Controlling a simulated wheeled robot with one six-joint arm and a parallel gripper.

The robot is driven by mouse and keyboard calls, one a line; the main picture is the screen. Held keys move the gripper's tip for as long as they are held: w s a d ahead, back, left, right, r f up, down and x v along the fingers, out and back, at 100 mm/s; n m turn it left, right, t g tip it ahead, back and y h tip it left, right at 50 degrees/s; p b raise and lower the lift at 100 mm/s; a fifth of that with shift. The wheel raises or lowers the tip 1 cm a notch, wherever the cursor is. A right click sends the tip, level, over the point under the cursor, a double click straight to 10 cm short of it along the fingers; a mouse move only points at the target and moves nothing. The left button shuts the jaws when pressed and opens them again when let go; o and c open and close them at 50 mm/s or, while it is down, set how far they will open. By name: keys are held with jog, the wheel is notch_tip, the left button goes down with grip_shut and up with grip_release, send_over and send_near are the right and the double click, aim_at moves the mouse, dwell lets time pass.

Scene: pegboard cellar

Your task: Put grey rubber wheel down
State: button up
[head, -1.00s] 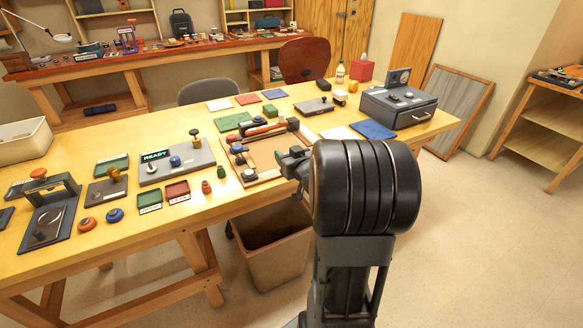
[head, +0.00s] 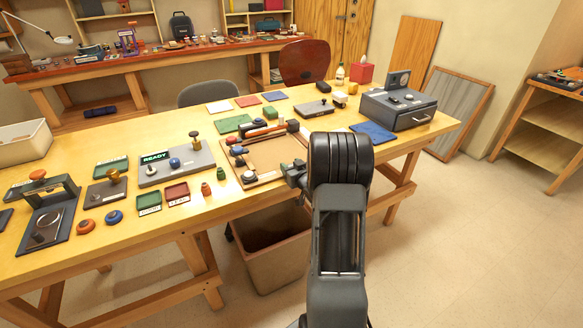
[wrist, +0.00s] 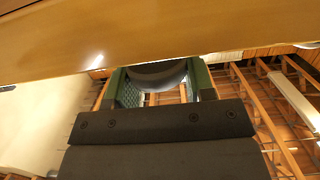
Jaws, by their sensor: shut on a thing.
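My gripper (wrist: 161,84) shows in the wrist view with green-padded fingers on either side of a dark grey rounded thing, the grey rubber wheel (wrist: 155,74). The fingers are shut on it. In the head view my gripper (head: 296,174) is at the front right edge of a brown wooden tray (head: 268,157) on the workbench. The wheel cannot be made out in the head view, where my arm and gripper hide that spot. I cannot tell whether the wheel touches anything below it.
The workbench (head: 75,165) holds a grey READY panel (head: 187,168), small green and red trays, a blue mat (head: 373,131) and a grey drawer box (head: 398,108). A bin (head: 273,255) stands under the front edge. The tray's middle is largely clear.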

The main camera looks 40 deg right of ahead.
jog(key=shift+f, duration=0.15)
jog(key=shift+f, duration=0.1)
jog(key=o, duration=0.9)
